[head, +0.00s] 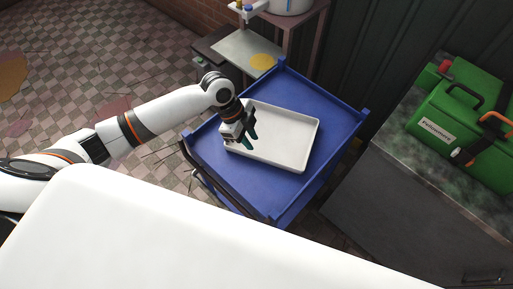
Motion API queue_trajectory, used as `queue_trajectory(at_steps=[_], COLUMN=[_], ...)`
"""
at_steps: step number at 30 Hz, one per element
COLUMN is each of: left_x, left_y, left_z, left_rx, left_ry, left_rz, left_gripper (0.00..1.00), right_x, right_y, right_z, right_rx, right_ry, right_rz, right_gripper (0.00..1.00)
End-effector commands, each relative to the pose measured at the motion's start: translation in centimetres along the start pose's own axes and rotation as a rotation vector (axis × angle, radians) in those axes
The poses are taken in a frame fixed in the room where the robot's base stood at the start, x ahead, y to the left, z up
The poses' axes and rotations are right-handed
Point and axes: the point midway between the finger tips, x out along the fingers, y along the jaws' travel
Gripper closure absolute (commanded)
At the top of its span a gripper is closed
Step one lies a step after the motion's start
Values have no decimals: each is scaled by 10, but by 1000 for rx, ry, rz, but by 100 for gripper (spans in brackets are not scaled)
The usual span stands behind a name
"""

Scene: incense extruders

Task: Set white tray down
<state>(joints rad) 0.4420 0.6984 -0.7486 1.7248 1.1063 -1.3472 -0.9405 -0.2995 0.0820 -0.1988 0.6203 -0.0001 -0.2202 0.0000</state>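The white tray (283,137) is a shallow rectangle with a raised rim. It lies on, or very close above, the top of the blue cart (208,155) in the middle of the head view. It looks empty and roughly level. My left gripper (249,142) is over the tray's left end, with its dark green fingers pointing down toward the rim. The fingers look spread apart, and I see no clear grip on the rim. My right gripper is not in the head view.
A green machine (465,130) stands on a dark stone-topped cabinet (392,140) at the right. Behind the cart is a metal stand (240,48) with a yellow disc (262,61). Several thin sticks lie on the checkered floor at the left. Bare blue surface surrounds the tray.

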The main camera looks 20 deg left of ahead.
Motion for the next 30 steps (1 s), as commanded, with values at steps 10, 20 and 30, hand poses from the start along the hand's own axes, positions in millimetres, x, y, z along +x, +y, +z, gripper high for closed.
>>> queue_trajectory(at_steps=[10,20,30], left_x=[-32,-32,-32], left_y=[0,0,0], left_z=[0,0,0], left_rx=[0,-1,0], left_ry=[0,0,0], left_rz=[-1,-1,-2], left_gripper=[74,74,74], right_x=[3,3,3], right_y=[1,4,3], right_z=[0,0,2], right_rx=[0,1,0], right_ry=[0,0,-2], right_rz=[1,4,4], right_gripper=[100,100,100])
